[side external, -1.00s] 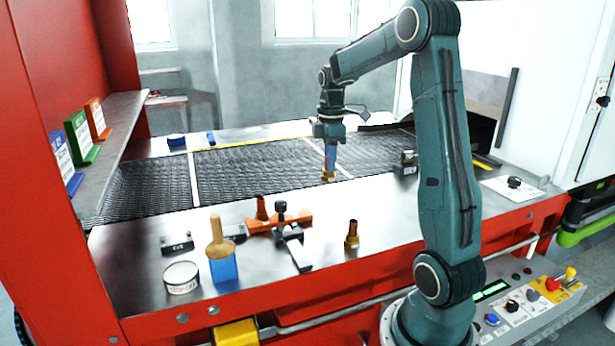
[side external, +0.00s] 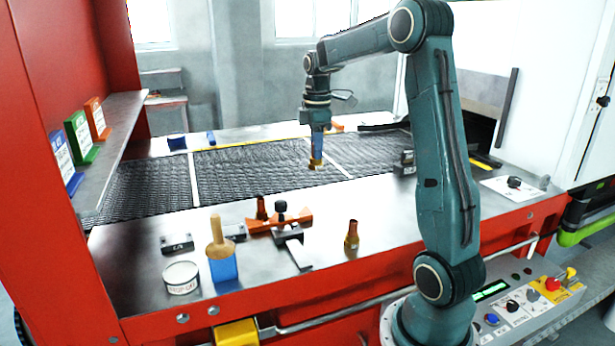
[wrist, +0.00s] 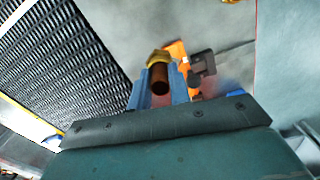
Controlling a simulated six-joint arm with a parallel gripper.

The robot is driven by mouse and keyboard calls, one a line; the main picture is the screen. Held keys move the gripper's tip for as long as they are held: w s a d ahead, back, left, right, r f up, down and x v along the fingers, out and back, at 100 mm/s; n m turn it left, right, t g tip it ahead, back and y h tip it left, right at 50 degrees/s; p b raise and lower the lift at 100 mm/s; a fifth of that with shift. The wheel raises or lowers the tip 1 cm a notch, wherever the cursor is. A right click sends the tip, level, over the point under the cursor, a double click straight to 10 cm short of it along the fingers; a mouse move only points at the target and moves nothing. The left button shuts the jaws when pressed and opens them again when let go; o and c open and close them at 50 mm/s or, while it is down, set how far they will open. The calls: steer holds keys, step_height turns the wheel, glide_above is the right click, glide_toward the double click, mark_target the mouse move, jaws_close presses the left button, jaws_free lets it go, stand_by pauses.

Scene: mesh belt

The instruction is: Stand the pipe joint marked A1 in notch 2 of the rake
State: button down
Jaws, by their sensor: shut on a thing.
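My gripper (side external: 317,158) is shut on a brass and copper pipe joint (side external: 315,165), held in the air above the near side of the mesh belt. In the wrist view the joint (wrist: 158,77) sits between my two blue fingers (wrist: 159,93), with its dark open bore showing. No A1 mark can be read. The orange rake (side external: 298,220) lies on the steel table, to the left of and nearer the camera than my gripper. A copper-coloured joint (side external: 261,209) stands at its left part. The rake also shows partly behind the held joint in the wrist view (wrist: 177,51). Its notch numbers cannot be read.
Another pipe joint (side external: 352,235) stands alone right of the rake. A black-knobbed clamp (side external: 281,208) stands at the rake. A wooden-handled blue tool (side external: 221,255), a round tin (side external: 181,277) and small dark blocks stand at left.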

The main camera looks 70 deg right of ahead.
steer(key=w+a+r, duration=0.4)
steer(key=w+r, duration=0.2)
steer(key=r, duration=0.1)
step_height(320, 180, down, 16)
steer(key=shift+s+r, duration=0.2)
steer(key=shift+s, duration=0.05)
stand_by(0.4)
steer(key=shift+a, duration=0.15)
steer(key=shift+f, duration=2.15)
steer(key=shift+f, duration=0.15)
steer(key=c, duration=1.3)
jaws_free()
step_height(320, 180, up, 12)
steer(key=shift+r, duration=0.2)
